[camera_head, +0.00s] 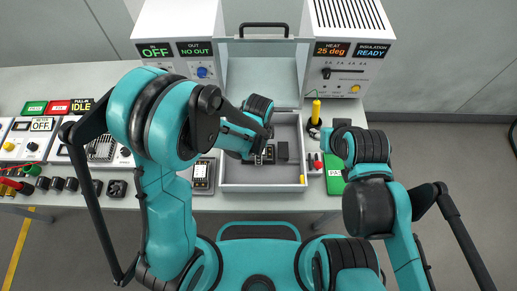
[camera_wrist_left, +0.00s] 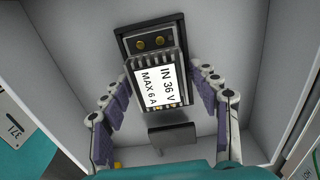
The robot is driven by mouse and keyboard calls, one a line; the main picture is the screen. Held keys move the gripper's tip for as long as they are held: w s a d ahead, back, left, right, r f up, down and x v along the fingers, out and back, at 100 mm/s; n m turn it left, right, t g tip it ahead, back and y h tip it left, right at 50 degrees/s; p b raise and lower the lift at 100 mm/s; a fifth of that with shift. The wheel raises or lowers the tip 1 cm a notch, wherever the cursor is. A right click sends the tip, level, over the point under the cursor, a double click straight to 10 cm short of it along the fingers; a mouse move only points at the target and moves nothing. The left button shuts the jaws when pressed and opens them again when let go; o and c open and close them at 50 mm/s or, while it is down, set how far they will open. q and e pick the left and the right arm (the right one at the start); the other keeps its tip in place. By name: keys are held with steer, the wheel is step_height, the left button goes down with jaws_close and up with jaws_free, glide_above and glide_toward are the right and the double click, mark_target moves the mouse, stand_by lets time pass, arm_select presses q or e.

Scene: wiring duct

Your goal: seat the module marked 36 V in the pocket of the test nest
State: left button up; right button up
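The module marked IN 36 V, MAX 6 A (camera_wrist_left: 158,84) is a dark ribbed block with a white label. My left gripper (camera_wrist_left: 158,80) has one finger on each side of it, with the fingertip pads against its edges. A black nest with two gold contacts (camera_wrist_left: 151,42) lies behind the module, which covers its lower part. In the head view my left gripper (camera_head: 264,150) reaches down into a grey open box (camera_head: 262,178); the arm hides most of the module there. My right gripper (camera_head: 328,140) hangs right of the box, its fingers small and unclear.
A loose dark block (camera_head: 283,150) lies in the box beside my left gripper; it also shows in the wrist view (camera_wrist_left: 172,135). The box walls are close around the gripper. A yellow-handled tool (camera_head: 315,110) and a green pad (camera_head: 334,184) are to the right.

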arm_select(q)
steer(key=shift+r, duration=0.15)
steer(key=shift+r+p, duration=0.3)
steer(key=shift+p, duration=0.05)
step_height(320, 180, up, 12)
steer(key=f+p, duration=0.1)
steer(key=p, duration=0.2)
steer(key=s+a+r+n+t, duration=0.2)
steer(key=a+r+n, duration=0.4)
steer(key=a+n, duration=0.3)
steer(key=s+a+r+n+t, duration=0.3)
steer(key=a+r+n+t, duration=0.2)
steer(key=a+n, duration=0.4)
steer(key=shift+r, duration=0.7)
steer(key=shift+s+f, duration=0.1)
